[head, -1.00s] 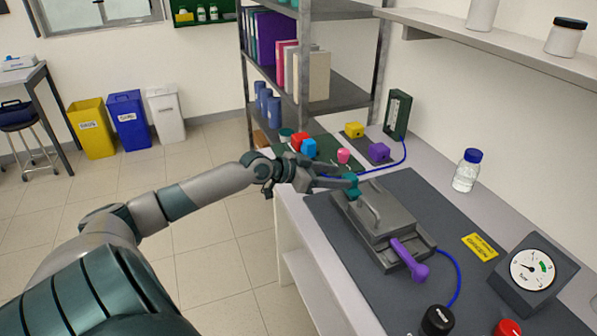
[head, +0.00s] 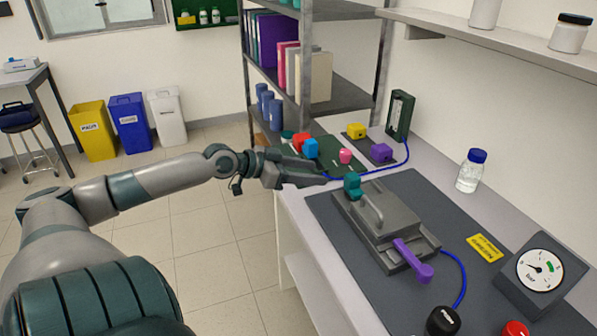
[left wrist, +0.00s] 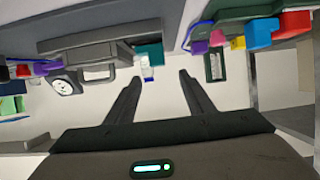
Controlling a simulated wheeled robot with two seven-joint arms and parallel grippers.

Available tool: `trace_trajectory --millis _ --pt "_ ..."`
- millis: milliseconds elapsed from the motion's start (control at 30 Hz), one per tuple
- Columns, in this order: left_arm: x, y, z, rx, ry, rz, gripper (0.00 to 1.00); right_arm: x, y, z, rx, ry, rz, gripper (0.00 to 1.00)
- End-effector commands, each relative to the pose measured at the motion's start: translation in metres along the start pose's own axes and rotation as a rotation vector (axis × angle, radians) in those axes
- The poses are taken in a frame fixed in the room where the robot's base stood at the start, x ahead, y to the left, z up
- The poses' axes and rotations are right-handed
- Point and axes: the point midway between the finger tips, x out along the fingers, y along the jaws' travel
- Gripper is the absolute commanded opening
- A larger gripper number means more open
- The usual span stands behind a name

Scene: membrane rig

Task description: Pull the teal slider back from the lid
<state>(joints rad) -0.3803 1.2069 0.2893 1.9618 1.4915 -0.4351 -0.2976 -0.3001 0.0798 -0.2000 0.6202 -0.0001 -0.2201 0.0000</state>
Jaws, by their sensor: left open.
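The teal slider (head: 352,186) stands at the far left end of the grey rig, beside the lid (head: 382,217) with its arched handle. Any gap between slider and lid is too small to judge. The slider also shows in the left wrist view (left wrist: 150,54), beyond my fingertips. My left gripper (head: 322,179) is open and empty, just left of the slider and apart from it. Its two spread fingers show in the left wrist view (left wrist: 158,76). My right gripper is in neither view.
A purple lever (head: 413,262) sits at the rig's near end. Coloured blocks and a blue cable lie behind the gripper.

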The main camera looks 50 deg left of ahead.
Motion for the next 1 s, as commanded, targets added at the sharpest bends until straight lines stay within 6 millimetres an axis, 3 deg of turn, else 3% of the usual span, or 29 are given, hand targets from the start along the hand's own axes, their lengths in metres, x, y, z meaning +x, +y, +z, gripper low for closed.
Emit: trace_trajectory --millis 400,1000 --pt "-0.03 0.0 0.0 0.001 -0.001 0.001 0.48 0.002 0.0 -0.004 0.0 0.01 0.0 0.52" --pt "-0.034 0.0 -0.001 0.001 0.0 0.0 0.48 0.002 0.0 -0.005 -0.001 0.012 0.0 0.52"
